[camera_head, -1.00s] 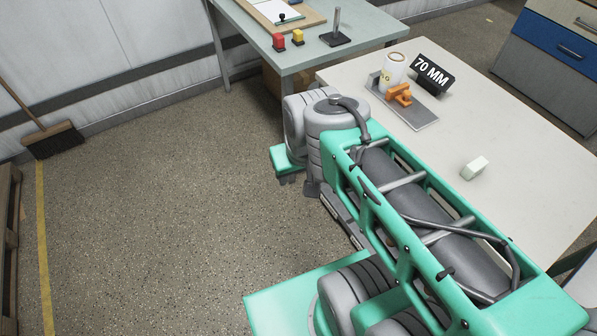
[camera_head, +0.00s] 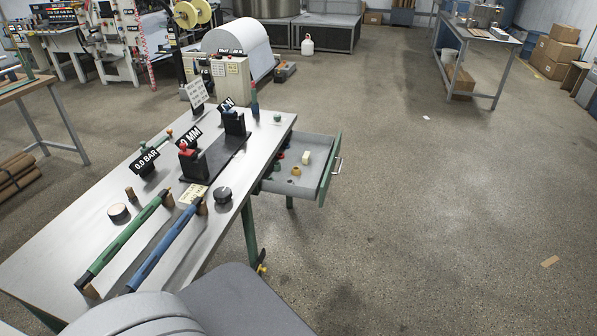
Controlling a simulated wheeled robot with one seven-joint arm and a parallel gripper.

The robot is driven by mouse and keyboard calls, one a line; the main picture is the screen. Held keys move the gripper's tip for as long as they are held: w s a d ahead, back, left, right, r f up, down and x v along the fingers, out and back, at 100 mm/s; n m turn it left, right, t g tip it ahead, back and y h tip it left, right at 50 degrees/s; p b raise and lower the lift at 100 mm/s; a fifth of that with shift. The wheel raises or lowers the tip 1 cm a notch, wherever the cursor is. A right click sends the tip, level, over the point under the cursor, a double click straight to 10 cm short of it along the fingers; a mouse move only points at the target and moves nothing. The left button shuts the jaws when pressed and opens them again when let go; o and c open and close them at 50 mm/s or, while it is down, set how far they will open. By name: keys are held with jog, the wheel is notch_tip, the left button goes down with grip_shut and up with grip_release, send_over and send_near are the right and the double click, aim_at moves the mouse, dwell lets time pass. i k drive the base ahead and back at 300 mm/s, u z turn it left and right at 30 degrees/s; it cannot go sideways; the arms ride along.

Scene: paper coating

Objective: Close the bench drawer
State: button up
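The bench drawer (camera_head: 322,183) is pulled out from the right side of the long workbench (camera_head: 70,237). Its green front faces right and carries a pale bar handle (camera_head: 338,165). Several small items lie inside it, among them a cream block (camera_head: 306,157) and a tan ring-like piece (camera_head: 296,171). A grey part of my own body fills the bottom left and hides the near end of the bench. My gripper is not in view.
The bench top holds a green rod (camera_head: 125,240), a blue rod (camera_head: 165,247), a black stand with red and blue knobs (camera_head: 215,160) and a 0.0 BAR sign (camera_head: 145,161). The floor (camera_head: 440,220) right of the drawer is clear. Machines stand behind.

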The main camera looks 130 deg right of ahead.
aim_at(315, 177)
jog(key=z, duration=0.55)
jog(key=k, duration=2.1)
jog(key=z, duration=2.9)
jog(key=i, duration=1.25)
jog(key=u, duration=0.2)
